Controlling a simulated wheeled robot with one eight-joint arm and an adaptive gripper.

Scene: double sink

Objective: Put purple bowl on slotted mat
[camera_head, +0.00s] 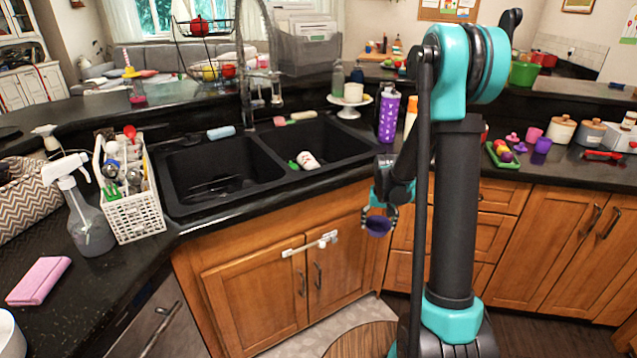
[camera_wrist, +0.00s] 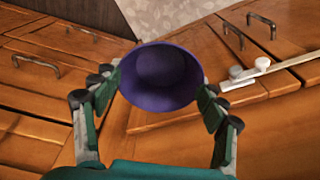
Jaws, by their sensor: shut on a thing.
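The purple bowl (camera_wrist: 162,98) is held between the two fingers of my gripper (camera_wrist: 160,84), with its open side toward the wrist camera. In the head view the bowl (camera_head: 378,227) hangs below my gripper (camera_head: 378,208), in the air in front of the wooden cabinets under the counter. A round brown mat with line-like slats (camera_head: 362,341) lies on the floor at the bottom, partly hidden by my arm; it looks like the slotted mat. The bowl is apart from it.
A black double sink (camera_head: 225,170) is set in the dark counter. A white bar latch (camera_head: 310,244) sticks out from the cabinet doors (camera_head: 255,290). A purple bottle (camera_head: 388,117) stands right of the sink. A white basket of utensils (camera_head: 134,212) stands left of it.

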